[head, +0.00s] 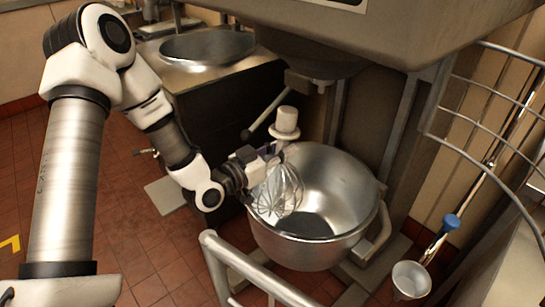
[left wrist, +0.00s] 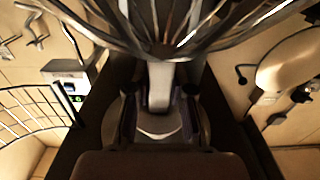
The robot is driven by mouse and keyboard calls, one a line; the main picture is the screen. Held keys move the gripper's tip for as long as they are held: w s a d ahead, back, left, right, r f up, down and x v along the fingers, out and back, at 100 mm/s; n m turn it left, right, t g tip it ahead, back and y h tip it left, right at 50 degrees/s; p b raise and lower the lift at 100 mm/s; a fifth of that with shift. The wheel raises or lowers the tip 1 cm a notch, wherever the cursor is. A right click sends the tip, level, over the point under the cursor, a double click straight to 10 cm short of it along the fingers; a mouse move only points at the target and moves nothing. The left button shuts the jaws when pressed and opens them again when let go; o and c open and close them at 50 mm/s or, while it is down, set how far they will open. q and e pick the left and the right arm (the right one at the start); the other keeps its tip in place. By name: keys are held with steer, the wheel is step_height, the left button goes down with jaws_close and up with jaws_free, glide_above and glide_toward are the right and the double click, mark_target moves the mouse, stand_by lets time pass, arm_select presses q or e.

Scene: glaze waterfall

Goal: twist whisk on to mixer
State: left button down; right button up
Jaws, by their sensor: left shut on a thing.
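The wire whisk (head: 277,195) hangs with its wires down and its pale hub (head: 286,119) on top. My left gripper (head: 274,154) is shut on it between the hub and the wires. The wires are above or just inside the left side of the metal mixing bowl (head: 325,250); I cannot tell which. The mixer's grey head (head: 400,35) is overhead, and its dark underside (head: 305,58) is above the hub, with a gap between. The left wrist view shows the whisk's pale stem (left wrist: 160,85) between the fingers and wires across the top. My right gripper is not in view.
A metal wire guard (head: 490,120) is at the right. A bowl handle (head: 380,237) and a grey rail (head: 245,262) are near the bowl. A steel basin (head: 208,45) is at the back left. A blue-marked pole with a cup (head: 411,280) is at the lower right.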

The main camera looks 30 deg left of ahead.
arm_select(q)
steer(key=b+x, duration=0.1)
steer(key=x, duration=0.4)
steer(key=b+x, duration=0.1)
steer(key=x, duration=0.6)
steer(key=shift+r+b, duration=0.15)
steer(key=shift+b, duration=0.2)
stand_by(0.4)
steer(key=shift+s+a, duration=0.15)
steer(key=shift+s, duration=0.2)
stand_by(0.5)
steer(key=shift+r, duration=0.15)
steer(key=shift+r+p, duration=0.4)
steer(key=shift+r, duration=0.1)
steer(key=shift+r+p, duration=0.3)
steer(key=shift+r, duration=0.4)
steer(key=shift+r+p, duration=0.25)
steer(key=shift+p, duration=0.05)
stand_by(0.7)
